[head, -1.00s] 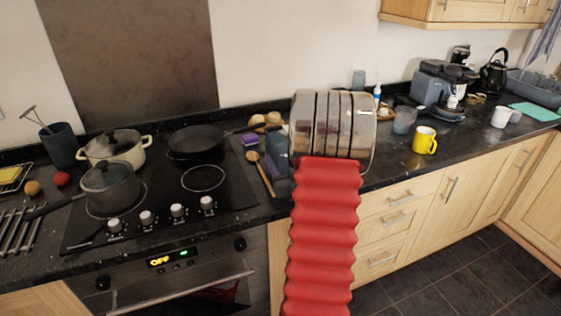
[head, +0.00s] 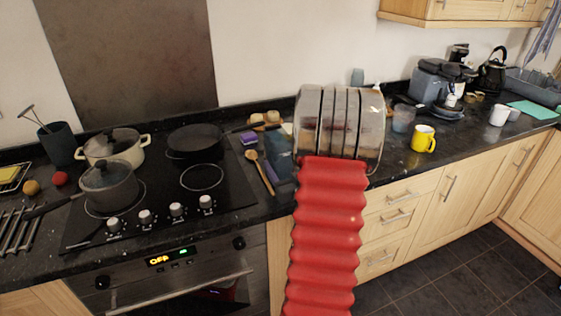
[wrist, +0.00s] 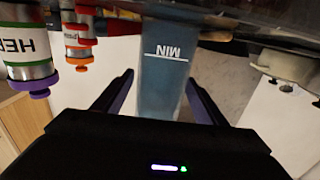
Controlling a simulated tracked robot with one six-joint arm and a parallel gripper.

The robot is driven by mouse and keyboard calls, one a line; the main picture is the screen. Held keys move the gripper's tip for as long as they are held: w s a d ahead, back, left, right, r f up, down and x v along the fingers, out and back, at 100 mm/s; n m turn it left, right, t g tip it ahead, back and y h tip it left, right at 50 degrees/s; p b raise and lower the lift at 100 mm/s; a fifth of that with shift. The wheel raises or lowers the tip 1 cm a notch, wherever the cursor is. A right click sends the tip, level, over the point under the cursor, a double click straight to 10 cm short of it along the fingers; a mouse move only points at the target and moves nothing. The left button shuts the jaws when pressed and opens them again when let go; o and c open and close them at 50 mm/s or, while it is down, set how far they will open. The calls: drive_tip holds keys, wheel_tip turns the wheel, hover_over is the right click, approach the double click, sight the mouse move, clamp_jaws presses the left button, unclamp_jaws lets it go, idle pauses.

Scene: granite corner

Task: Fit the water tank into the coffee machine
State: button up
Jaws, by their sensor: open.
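The water tank (wrist: 165,85) is a translucent blue-grey container with a MIN mark, upside down in the wrist view. It stands between the two fingers of my open gripper (wrist: 160,92), with visible gaps on both sides near the fingertips. In the head view the tank (head: 280,163) shows partly beside my red arm, on the counter right of the hob. The coffee machine (head: 432,80) is grey and black and stands at the back right of the counter.
A yellow mug (head: 423,139), a clear glass (head: 403,118) and a white mug (head: 498,115) stand on the right counter. A wooden spoon (head: 262,170) lies left of the tank. Pots and a frying pan (head: 195,141) sit on the hob. Labelled jars (wrist: 30,62) are close in the wrist view.

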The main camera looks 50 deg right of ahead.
drive_tip(key=v, duration=0.9)
drive_tip(key=shift+w, duration=0.1)
